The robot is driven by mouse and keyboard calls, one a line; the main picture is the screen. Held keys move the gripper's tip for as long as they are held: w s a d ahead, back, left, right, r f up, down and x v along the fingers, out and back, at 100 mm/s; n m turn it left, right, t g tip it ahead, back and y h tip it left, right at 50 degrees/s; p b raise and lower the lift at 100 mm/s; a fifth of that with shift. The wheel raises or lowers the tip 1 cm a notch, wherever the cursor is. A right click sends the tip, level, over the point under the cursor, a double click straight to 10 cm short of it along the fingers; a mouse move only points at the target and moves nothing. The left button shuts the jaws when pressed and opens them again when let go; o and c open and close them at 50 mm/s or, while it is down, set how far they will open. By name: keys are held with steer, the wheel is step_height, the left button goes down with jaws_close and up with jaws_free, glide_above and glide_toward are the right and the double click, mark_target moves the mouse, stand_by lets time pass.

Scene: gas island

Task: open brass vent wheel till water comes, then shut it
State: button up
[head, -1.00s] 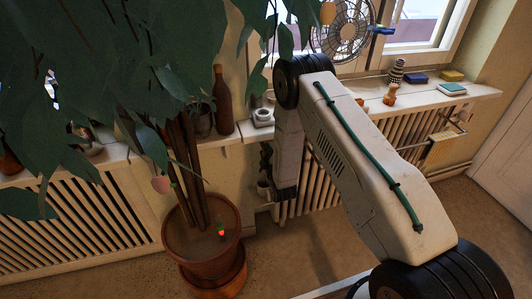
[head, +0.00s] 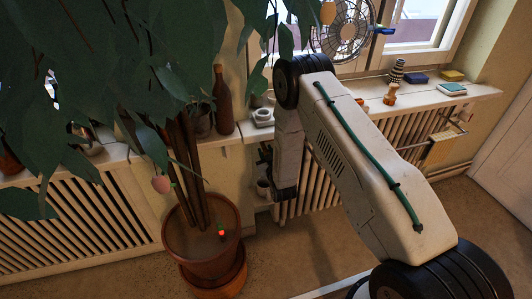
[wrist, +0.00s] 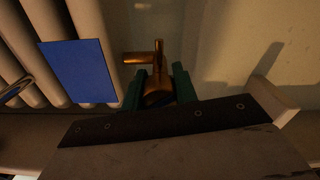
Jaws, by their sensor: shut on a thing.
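The brass vent (wrist: 158,56) shows in the wrist view, with a short spout pointing left and an upright stem. My gripper (wrist: 158,84) has its two green fingers on either side of the rounded brass wheel (wrist: 158,94) at the near end, and is shut on it. The fingers and the gripper body hide part of the wheel. No water shows at the spout. In the head view my own arm hides the vent and most of the gripper.
A ribbed radiator (head: 325,155) stands under the window sill; a blue card (wrist: 78,72) is beside the vent. A small pale cup (head: 263,187) is left of my arm. A big potted plant (head: 205,235) stands at left. Bottle (head: 223,100) and fan (head: 343,30) are nearby.

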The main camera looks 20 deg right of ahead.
steer(key=m, duration=0.6)
steer(key=shift+m, duration=0.3)
stand_by(0.4)
steer(key=o, duration=1)
steer(key=shift+c, duration=0.2)
steer(key=s, duration=0.7)
steer(key=shift+s, duration=0.4)
